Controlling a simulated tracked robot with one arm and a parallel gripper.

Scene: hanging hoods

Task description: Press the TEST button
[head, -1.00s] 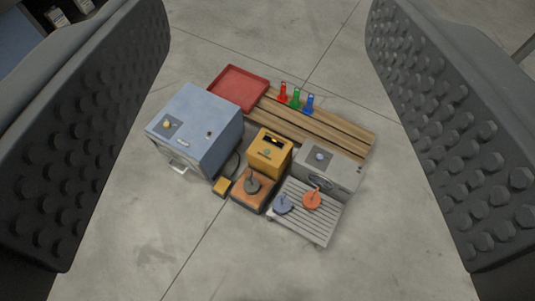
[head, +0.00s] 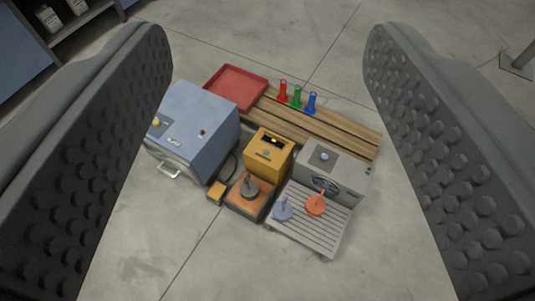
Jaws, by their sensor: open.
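My gripper (head: 268,45) is open and empty, its two dark studded fingers at the left and right edges of the head view. The cluster of equipment lies beyond and between them, touched by neither finger. No lettering reading TEST is legible.
A red tray (head: 236,86) and red, green and blue stands (head: 296,97) sit on or beside wooden slats (head: 345,130). An orange-topped base (head: 248,197), a small yellow block (head: 216,192) and a slatted grey rack (head: 315,230) lie nearer.

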